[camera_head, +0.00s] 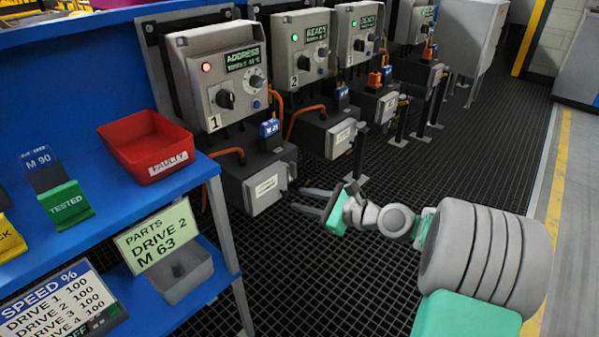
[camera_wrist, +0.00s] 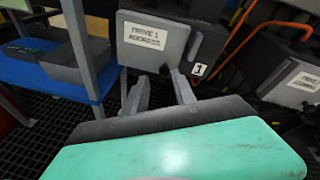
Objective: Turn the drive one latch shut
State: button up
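The drive one box (camera_wrist: 130,55) bears the label "DRIVE 1 ADDRESS" in the wrist view; it also shows in the head view (camera_head: 233,186) under the unit marked 1. A slim grey bar (camera_wrist: 194,46), seemingly the latch, stands slightly tilted at the right edge of the box's front. A dark piece lies just below it, by my right fingertip. My gripper (camera_wrist: 160,79) is open, its fingers spread and nothing visible between them. In the head view my gripper (camera_head: 297,199) is low, just right of the box. Whether a finger touches the bar I cannot tell.
The unit marked 1 (camera_head: 217,75) has a red light and an "ADDRESS" display. Several similar drives stand in a row beyond. A blue shelf (camera_head: 205,168) with a red bin (camera_head: 150,145) is at left. The dark grid floor (camera_head: 450,165) is clear at right.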

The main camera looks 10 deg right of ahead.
aim_at(296, 170)
jog(key=d+r+m+t, duration=0.3)
jog(key=d+m, duration=0.1)
jog(key=m, duration=0.1)
jog(key=shift+m+y, duration=0.4)
jog(key=shift+m, duration=0.1)
jog(key=p+x, duration=0.1)
jog(key=x, duration=0.2)
jog(key=p+x, duration=0.2)
jog(key=x, duration=0.2)
jog(key=shift+w+d+r, duration=0.25)
jog(key=shift+d, duration=0.05)
jog(key=shift+w+a+r, duration=0.15)
jog(key=shift+w+a, duration=0.05)
jog(key=shift+w, duration=0.2)
jog(key=shift+c, duration=0.5)
grip_shut()
